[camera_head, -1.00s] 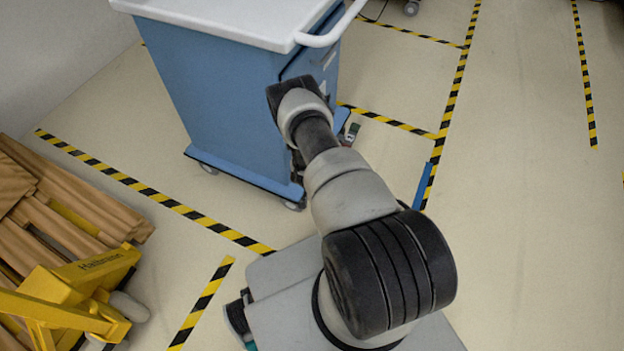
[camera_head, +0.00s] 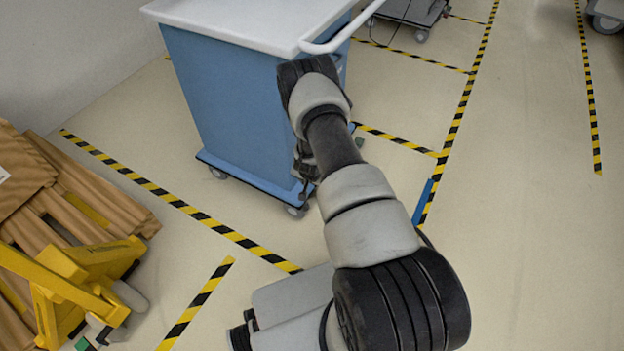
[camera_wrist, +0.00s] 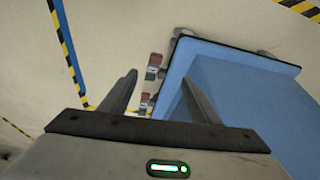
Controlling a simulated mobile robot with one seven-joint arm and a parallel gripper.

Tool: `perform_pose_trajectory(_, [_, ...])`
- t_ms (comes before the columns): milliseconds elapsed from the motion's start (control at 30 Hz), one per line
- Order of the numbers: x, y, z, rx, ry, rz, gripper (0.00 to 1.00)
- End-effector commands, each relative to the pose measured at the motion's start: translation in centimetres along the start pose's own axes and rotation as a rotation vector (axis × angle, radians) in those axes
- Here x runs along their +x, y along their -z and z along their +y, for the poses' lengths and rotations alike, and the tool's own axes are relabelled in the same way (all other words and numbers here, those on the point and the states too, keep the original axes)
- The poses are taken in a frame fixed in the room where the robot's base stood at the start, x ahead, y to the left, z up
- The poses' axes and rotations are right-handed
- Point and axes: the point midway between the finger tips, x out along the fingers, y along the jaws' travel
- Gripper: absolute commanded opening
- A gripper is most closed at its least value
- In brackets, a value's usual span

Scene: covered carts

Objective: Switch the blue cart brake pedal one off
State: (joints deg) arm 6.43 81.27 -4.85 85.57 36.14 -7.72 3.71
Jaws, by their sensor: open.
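The blue cart (camera_head: 230,110) with a white top stands left of my arm in the head view. Its blue side and dark lower edge fill the right of the wrist view (camera_wrist: 250,85). Two small pedals with red and green parts stick out from its base edge in the wrist view. The farther pedal (camera_wrist: 153,67) lies ahead, between the lines of my fingers. The nearer pedal (camera_wrist: 145,101) shows between the fingers, partly hidden below. I cannot tell which is pedal one. My gripper (camera_wrist: 162,84) is open and empty, pointing at the pedals; contact is not visible.
A yellow pallet jack (camera_head: 75,280) and brown stacked boards (camera_head: 70,195) stand at left. A grey cart (camera_head: 410,12) is at the back. Yellow-black tape (camera_head: 180,203) marks the floor.

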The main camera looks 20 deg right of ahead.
Motion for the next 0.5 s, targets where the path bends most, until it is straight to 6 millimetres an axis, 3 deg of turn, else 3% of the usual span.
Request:
perform_pose_trajectory(200, [-2.7,1.6,-1.9,-0.017,0.028,-0.006,0.56])
perform_pose_trajectory(500, [-4.0,2.2,-2.7,-0.028,0.041,-0.011,0.56])
